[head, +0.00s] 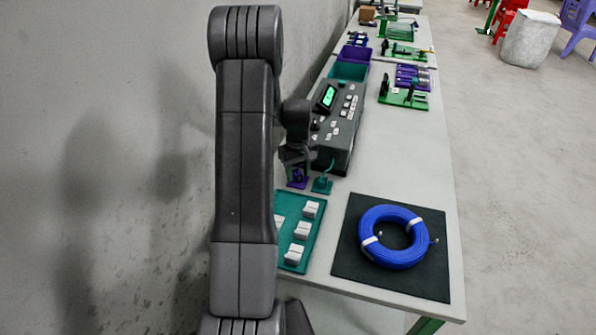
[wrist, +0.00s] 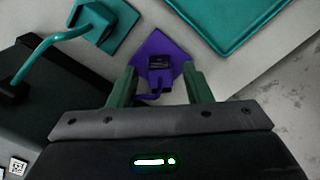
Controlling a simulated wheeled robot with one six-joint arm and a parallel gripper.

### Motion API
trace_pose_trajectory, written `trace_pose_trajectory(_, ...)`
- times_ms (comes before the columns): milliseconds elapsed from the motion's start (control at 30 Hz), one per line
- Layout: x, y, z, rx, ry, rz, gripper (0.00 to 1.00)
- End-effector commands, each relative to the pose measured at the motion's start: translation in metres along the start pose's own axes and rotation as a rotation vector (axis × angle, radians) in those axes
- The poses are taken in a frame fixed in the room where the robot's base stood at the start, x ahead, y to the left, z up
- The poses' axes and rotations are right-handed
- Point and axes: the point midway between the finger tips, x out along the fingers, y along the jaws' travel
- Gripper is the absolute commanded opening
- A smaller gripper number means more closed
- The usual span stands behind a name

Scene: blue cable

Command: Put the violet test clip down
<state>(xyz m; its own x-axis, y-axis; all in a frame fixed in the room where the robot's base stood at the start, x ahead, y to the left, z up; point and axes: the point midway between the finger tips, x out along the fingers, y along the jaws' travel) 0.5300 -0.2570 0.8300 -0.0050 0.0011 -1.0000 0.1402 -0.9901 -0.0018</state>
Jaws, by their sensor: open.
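The violet test clip (wrist: 160,64) appears in the wrist view as a dark-topped block on a violet diamond-shaped base (wrist: 149,48), with a short violet lead curling toward me. My gripper (wrist: 160,70) is open, with one green finger on each side of the clip and a gap on both sides. In the head view my gripper (head: 297,156) hangs just above the violet base (head: 297,183), beside the tester; the clip itself is hard to make out there.
A teal clip (head: 322,184) on its base stands close to the right, its lead running to the grey tester (head: 338,125). A teal tray (head: 290,262) with white blocks lies nearer. A blue cable coil (head: 378,252) rests on a black mat (head: 350,262). The wall is close on the left.

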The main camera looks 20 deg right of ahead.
Motion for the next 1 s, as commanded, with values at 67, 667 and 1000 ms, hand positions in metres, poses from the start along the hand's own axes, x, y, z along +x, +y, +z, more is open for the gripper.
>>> trace_pose_trajectory(67,-0.008,0.001,-0.001,0.0,0.003,0.002,0.45)
trace_pose_trajectory(667,-0.116,0.0,0.0,0.0,0.002,0.001,0.45)
trace_pose_trajectory(1000,-0.122,0.0,0.0,0.0,0.0,0.0,0.45)
